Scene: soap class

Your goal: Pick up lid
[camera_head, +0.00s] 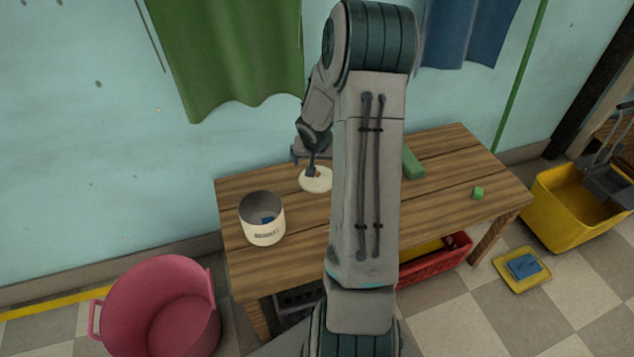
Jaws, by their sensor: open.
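The lid (316,182) is a round cream disc lying on the wooden table (275,187), left of my arm. My gripper (312,171) is above the lid, with its dark fingers pointing down close to the lid's top. It is open; I cannot tell whether a finger touches the lid. A small brownish part, perhaps the lid's knob, shows by the fingertips. My arm hides the middle of the table.
A pink tub (160,305), red crate (437,265) and yellow bucket (570,215) stand lower.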

